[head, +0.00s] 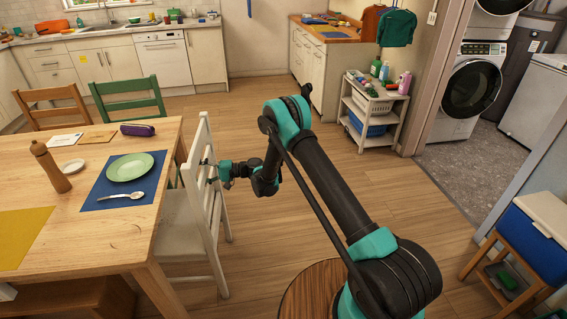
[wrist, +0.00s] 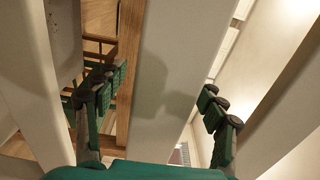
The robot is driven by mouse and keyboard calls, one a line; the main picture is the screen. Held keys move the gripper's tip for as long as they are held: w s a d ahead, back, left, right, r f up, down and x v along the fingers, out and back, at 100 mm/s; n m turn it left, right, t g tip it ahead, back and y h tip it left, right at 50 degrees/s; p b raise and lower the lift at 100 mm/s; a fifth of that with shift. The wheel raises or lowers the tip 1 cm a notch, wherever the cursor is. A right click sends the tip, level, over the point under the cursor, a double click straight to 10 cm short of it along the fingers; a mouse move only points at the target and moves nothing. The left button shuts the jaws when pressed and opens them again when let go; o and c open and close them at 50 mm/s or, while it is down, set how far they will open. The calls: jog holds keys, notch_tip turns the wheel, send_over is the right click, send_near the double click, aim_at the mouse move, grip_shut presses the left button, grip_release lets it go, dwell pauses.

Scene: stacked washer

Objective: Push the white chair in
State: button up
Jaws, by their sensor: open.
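The white chair (head: 182,228) stands at the right end of the wooden table (head: 110,233). Its seat is partly under the tabletop edge and its slatted back faces my arm. My gripper (head: 213,171) is at the chair back, at about the height of the tabletop. In the wrist view my open gripper (wrist: 160,98) has one finger on each side of a wide white slat (wrist: 172,65) of the chair back. I cannot tell whether the fingers touch the slat.
The table holds a green plate (head: 130,167), a spoon, a pepper mill (head: 50,166) and a purple case (head: 137,129). A green chair (head: 128,98) and a brown chair (head: 55,105) stand behind it. Open floor lies right of the white chair, toward a white shelf cart (head: 374,111).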

jog(key=w+d, duration=0.2)
jog(key=d, duration=1)
jog(key=s+d+r+t+h, duration=0.2)
jog(key=d+r+h, duration=0.15)
jog(key=d, duration=0.35)
jog(key=s+d+r+m+t+h, duration=0.1)
jog(key=s+d+r+h, duration=0.1)
jog(key=d+r, duration=0.4)
jog(key=s+d+r+t+h, duration=0.2)
jog(key=d+r+h, duration=0.1)
jog(key=d, duration=0.5)
jog(key=s+d+f+t+h, duration=0.2)
jog(key=s+d+h, duration=0.7)
jog(key=s+d, duration=1.4)
jog(key=d, duration=0.3)
jog(key=shift+d+m, duration=0.25)
jog(key=shift+m, duration=0.15)
